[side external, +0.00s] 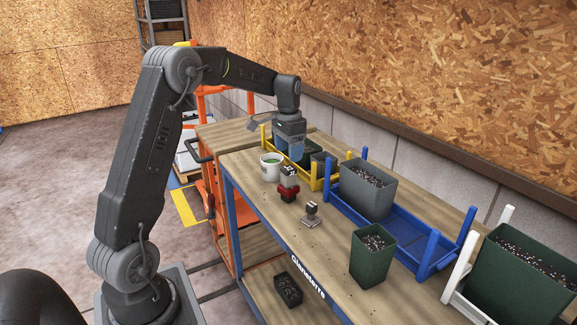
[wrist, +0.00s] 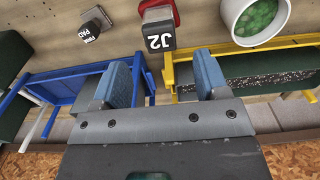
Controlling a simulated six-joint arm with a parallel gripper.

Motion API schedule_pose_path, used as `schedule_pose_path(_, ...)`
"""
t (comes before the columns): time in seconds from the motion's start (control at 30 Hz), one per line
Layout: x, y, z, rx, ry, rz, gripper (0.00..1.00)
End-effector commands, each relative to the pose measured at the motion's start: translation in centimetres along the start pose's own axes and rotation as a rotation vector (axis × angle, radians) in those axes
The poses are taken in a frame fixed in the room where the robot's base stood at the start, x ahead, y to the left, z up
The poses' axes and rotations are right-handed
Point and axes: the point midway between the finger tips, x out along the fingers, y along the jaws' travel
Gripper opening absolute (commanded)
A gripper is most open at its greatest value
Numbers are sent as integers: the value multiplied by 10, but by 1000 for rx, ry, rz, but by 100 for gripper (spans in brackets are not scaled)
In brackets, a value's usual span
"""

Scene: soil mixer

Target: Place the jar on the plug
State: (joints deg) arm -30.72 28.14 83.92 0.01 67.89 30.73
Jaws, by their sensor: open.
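A dark grey block labelled "J2" (wrist: 158,38) sits on a red base (wrist: 162,10) in the wrist view. The side view shows the block (side external: 289,172) upright on the red base (side external: 288,194) on the bench. A small grey post on a plate (side external: 311,213) stands to its right; its label in the wrist view (wrist: 93,28) is hard to read. I cannot tell for certain which of these is the jar and which the plug. My gripper (side external: 290,150) is open, with nothing visible between its blue-grey fingers (wrist: 163,72). It hangs behind the block, by the yellow rack.
A white pot with green contents (side external: 271,167) stands left of the block. The yellow rack (side external: 316,180) and blue rack (side external: 398,238) hold pots. A green pot (side external: 372,257) stands near the bench's right. Bare bench lies between the post and green pot.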

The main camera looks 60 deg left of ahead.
Motion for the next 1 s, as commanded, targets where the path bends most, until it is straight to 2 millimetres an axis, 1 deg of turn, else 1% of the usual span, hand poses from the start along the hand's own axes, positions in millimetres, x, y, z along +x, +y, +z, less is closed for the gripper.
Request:
schedule_pose_path(0.03,-10,0,0,0,4,-2,68)
schedule_pose_path(0.1,-21,0,0,0,2,-1,68)
schedule_pose_path(0.3,-40,1,0,0,3,-1,68)
schedule_pose_path(0.37,-45,7,2,2,8,-5,68)
schedule_pose_path(0.43,-56,21,7,4,26,-14,68)
schedule_pose_path(0.47,-61,31,10,6,37,-20,68)
schedule_pose_path(0.57,-82,70,29,9,89,-41,68)
schedule_pose_path(0.6,-90,88,39,9,115,-49,68)
schedule_pose_path(0.67,-99,115,57,10,154,-58,68)
schedule_pose_path(0.7,-103,132,70,10,182,-62,68)
schedule_pose_path(0.73,-106,144,80,10,203,-64,68)
schedule_pose_path(0.77,-108,155,91,9,223,-65,68)
schedule_pose_path(0.8,-110,169,106,9,251,-65,68)
schedule_pose_path(0.87,-110,189,128,9,294,-63,68)
schedule_pose_path(0.9,-108,201,144,9,322,-59,68)
schedule_pose_path(1.0,-99,225,179,8,387,-45,68)
